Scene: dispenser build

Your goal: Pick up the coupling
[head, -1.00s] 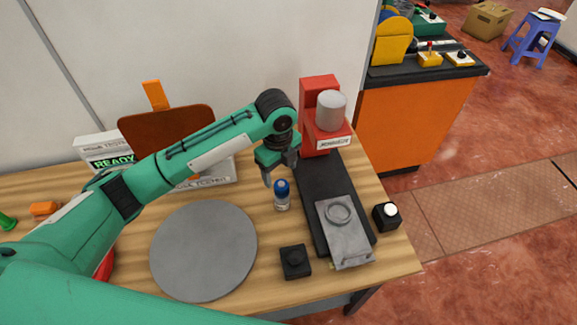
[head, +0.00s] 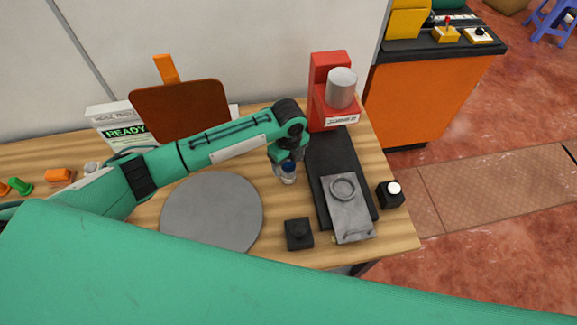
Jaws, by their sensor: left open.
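A small upright cylinder with a blue top and a pale, shiny lower part (head: 289,175) stands on the wooden table, right of the grey round disc. It may be the coupling; nothing in view is clearly marked as such. My left gripper (head: 286,163) is open, pointing down right at this cylinder's top. The fingers and wrist partly hide the top, and I cannot tell whether they touch it. My right gripper is not in view.
A grey disc (head: 212,212), a black knob block (head: 298,233), a red-headed machine (head: 330,92) with a black base and grey plate (head: 348,213), and a black button box (head: 390,194) surround it. Small orange (head: 60,176) and green (head: 20,186) parts lie far left.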

